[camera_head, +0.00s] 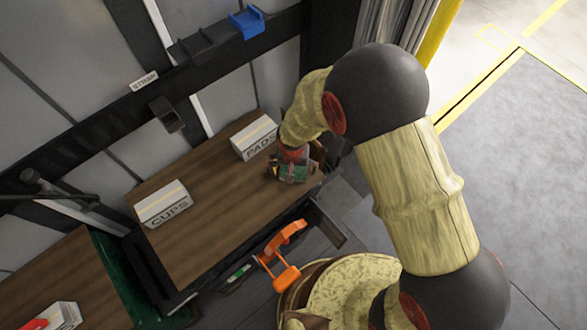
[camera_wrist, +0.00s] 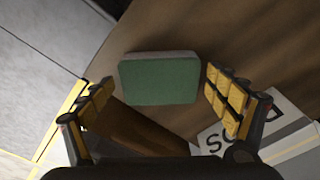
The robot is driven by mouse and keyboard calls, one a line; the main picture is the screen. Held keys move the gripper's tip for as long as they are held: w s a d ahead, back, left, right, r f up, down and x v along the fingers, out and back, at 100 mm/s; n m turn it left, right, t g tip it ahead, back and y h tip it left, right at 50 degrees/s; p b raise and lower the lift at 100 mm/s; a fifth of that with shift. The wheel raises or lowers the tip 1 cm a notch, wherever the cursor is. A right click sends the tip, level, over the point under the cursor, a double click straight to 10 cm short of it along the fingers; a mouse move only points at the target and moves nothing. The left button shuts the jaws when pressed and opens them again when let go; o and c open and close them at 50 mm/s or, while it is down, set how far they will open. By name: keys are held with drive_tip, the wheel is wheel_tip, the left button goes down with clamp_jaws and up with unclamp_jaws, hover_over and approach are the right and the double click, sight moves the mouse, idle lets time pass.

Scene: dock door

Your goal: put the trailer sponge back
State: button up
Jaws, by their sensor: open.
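The sponge (camera_wrist: 160,79), a green block with a paler grey edge, shows in the wrist view against brown wood. My gripper (camera_wrist: 160,88) is open, with one yellow-padded finger to each side of the sponge and gaps between them. In the head view my gripper (camera_head: 296,166) is low over the right end of the wooden bench top (camera_head: 215,205), beside the PADS box (camera_head: 254,136). I cannot make out the sponge with certainty there, as my arm and gripper cover that spot.
The PADS box also shows in the wrist view (camera_wrist: 283,130), close to the right finger. A CUPS box (camera_head: 162,203) stands on the left of the bench. A blue holder (camera_head: 247,22) and a STRAP label (camera_head: 144,82) are on the wall rails. An orange tool (camera_head: 281,255) sits at the front.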

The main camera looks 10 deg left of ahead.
drive_tip(key=shift+r, duration=0.1)
wheel_tip(320, 180, up, 12)
drive_tip(key=s+p, duration=0.1)
drive_tip(key=p, duration=0.2)
drive_tip(key=d+r+t, duration=0.1)
drive_tip(key=d+r, duration=0.6)
drive_tip(key=r, duration=0.2)
drive_tip(key=d+r+t, duration=0.1)
drive_tip(key=d+r, duration=0.5)
drive_tip(key=r, duration=0.3)
drive_tip(key=s+d+r+m+t, duration=0.1)
drive_tip(key=s+d+r+t, duration=0.1)
drive_tip(key=s+d+r, duration=1.1)
drive_tip(key=shift+s+d, duration=0.15)
drive_tip(key=shift+d, duration=0.35)
drive_tip(key=shift+r, duration=0.1)
